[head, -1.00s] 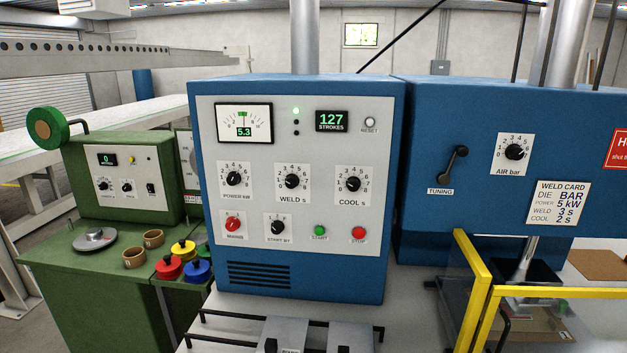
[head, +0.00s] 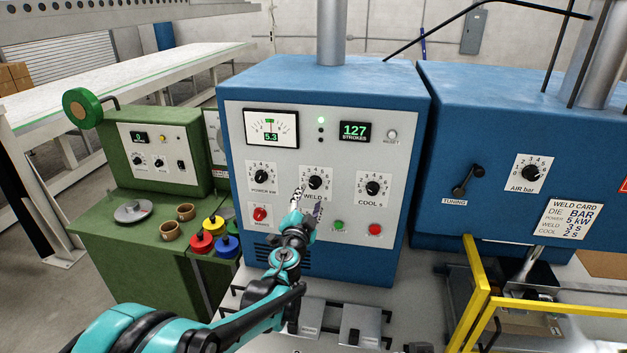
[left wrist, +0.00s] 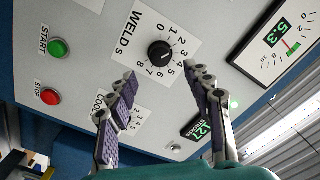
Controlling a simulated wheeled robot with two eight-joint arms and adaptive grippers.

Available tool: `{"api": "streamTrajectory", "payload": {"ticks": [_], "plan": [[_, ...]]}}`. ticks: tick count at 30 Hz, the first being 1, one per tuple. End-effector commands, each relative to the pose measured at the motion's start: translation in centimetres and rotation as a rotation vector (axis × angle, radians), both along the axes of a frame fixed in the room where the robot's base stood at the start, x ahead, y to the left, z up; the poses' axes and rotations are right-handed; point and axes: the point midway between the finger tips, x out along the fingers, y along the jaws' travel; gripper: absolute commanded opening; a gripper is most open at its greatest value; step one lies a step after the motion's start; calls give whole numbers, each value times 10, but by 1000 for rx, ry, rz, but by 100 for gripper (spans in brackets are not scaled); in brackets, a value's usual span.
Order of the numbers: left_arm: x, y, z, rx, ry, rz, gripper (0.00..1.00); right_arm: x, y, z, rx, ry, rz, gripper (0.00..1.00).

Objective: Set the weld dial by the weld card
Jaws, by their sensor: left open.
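The weld dial (head: 315,183) is a black knob on a white numbered plate on the blue welder's light panel. In the left wrist view its knob (left wrist: 160,54) lies just beyond the fingers; its exact setting is too small to tell. My left gripper (head: 308,200) is open and empty in front of the dial, partly covering the "WELD" label. In the left wrist view its fingertips (left wrist: 160,70) are spread apart below the knob, not seen touching it. The weld card (head: 571,218) on the right blue cabinet reads DIE BAR, power 5 kW, weld 3 s, cool 2 s.
The power dial (head: 261,177) and cool dial (head: 372,188) flank the weld dial. Below are the red mode knob (head: 260,214), green start button (head: 338,226) and red stop button (head: 375,229). A yellow guard rail (head: 476,275) stands at right.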

Motion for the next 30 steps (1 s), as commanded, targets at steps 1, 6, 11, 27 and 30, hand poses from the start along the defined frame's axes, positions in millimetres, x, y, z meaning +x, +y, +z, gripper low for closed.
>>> {"api": "streamTrajectory", "payload": {"ticks": [1,6,11,27,30], "plan": [[7,-1,0,0,0,0,51,0,0,0,0,0,0,0],[35,-6,0,-1,0,1,51,0,0,2,0,0,0,0],[57,-11,0,-1,-1,2,51,0,0,4,0,0,0,0],[70,-13,0,-1,0,3,22,0,0,5,0,0,0,0],[70,-13,0,-1,0,3,1,0,0,5,0,0,0,0]]}}
